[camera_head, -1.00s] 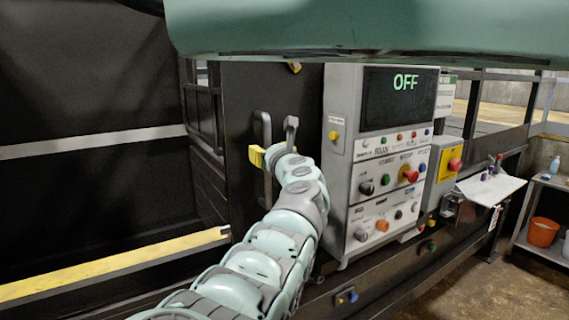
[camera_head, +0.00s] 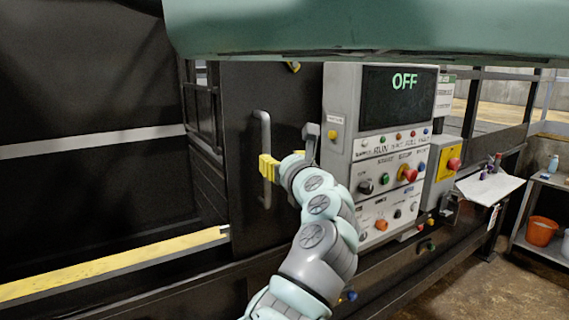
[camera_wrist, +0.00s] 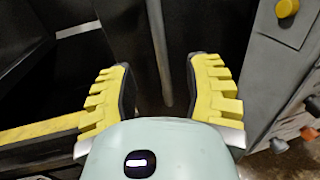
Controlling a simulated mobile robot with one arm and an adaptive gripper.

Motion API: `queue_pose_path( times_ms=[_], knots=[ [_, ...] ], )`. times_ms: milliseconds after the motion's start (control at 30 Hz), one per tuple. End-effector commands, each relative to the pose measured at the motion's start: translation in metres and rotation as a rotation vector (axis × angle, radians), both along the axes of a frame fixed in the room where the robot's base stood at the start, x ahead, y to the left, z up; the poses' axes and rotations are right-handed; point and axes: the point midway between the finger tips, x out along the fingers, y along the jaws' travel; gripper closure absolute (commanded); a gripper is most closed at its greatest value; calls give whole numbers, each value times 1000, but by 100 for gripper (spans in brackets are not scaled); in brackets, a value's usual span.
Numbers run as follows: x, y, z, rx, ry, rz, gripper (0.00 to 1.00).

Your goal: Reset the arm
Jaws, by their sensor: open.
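My gripper (camera_head: 268,167) is in front of the dark door panel of the compactor, close to its vertical grey handle (camera_head: 263,130). In the wrist view my gripper (camera_wrist: 164,88) is open, with its two yellow ridged fingers spread apart. The handle (camera_wrist: 160,50) shows between and beyond the fingers there, and nothing is held. In the head view my arm comes up from the bottom and covers part of the control panel's lower left. I cannot tell how far the fingertips are from the handle.
The grey control panel (camera_head: 342,180) stands right of my arm, with a screen (camera_head: 398,98) reading OFF and several buttons. A yellow-edged ledge (camera_head: 110,268) runs along the left. A shelf with an orange bucket (camera_head: 541,231) is at the far right.

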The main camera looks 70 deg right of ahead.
Motion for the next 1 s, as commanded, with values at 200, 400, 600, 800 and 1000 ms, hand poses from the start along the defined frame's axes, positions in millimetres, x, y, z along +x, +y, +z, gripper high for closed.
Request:
queue_pose_path(
  times_ms=[200, 400, 600, 800, 1000],
  knots=[
    [-5, 5, -1, 2, 1, 1, 50],
    [-5, 6, -1, 2, 1, 1, 50],
    [-5, 6, -1, 1, 1, 1, 50],
    [-5, 5, -1, -1, 3, -2, 50],
    [35, -2, -23, -105, 77, -69, 50]
  ],
)
